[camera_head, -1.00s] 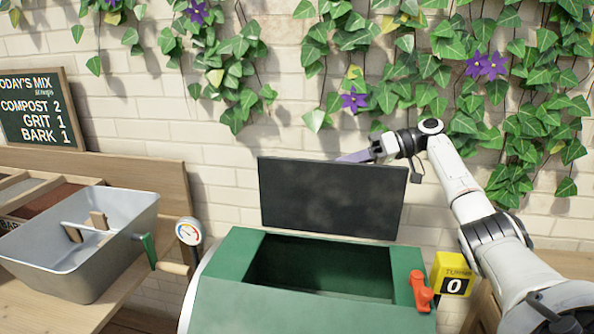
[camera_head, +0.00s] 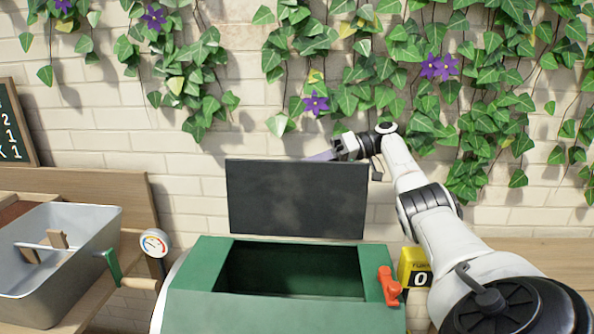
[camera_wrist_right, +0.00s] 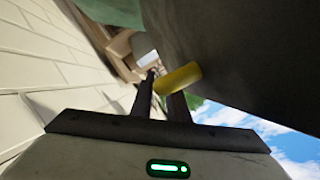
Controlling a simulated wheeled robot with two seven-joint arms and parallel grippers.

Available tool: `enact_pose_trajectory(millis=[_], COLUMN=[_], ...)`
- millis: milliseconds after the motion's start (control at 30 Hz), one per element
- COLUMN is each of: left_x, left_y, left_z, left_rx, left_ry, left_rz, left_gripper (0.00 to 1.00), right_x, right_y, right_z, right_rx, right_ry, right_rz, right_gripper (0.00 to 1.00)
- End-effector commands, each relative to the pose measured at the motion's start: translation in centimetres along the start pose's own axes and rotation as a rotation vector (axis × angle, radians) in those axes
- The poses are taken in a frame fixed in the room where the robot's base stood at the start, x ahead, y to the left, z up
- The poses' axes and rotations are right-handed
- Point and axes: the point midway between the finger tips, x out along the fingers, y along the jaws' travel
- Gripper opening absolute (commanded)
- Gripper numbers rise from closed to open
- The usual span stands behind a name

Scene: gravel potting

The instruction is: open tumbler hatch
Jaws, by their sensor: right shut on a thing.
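The tumbler (camera_head: 200,305) is a green box-like body with a dark rectangular opening in its top. Its hatch lid (camera_head: 297,198), a dark flat panel, stands upright at the back edge of the opening. My right arm reaches behind the lid's upper right, and my right gripper (camera_head: 330,152) is at the top edge, its tips partly hidden. In the right wrist view, my right gripper (camera_wrist_right: 163,88) is shut on a yellow bar-like handle (camera_wrist_right: 181,78) beside the lid's dark face (camera_wrist_right: 240,50). My left gripper is not in view.
An orange-red latch (camera_head: 388,286) and a yellow counter (camera_head: 415,268) reading 0 sit at the tumbler's right. A brick wall with ivy stands close behind.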

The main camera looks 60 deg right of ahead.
Motion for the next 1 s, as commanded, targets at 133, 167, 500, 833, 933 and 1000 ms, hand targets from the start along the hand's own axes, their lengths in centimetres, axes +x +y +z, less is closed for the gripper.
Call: enact_pose_trajectory(millis=[133,167,500,833,933,1000], left_x=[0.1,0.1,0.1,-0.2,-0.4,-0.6], left_y=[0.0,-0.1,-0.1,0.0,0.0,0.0], left_z=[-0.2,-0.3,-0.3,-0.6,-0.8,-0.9], left_rx=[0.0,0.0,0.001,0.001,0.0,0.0], left_ry=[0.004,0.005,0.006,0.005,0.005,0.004], left_rz=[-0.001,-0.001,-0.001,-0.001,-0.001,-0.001], left_gripper=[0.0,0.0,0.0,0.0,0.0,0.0], right_x=[0.0,0.0,-0.2,-2.0,-2.5,-2.7], right_y=[0.1,0.1,-0.4,-4.4,-5.4,-5.9], right_z=[0.2,0.2,-0.4,-4.5,-5.5,-6.0], right_rx=[0.001,0.001,-0.002,-0.004,-0.003,-0.001], right_ry=[-0.007,-0.007,-0.003,0.0,0.0,-0.002], right_rz=[0.003,0.003,0.002,-0.001,0.0,0.001], right_gripper=[0.22,0.22,0.22,0.22,0.22,0.22])
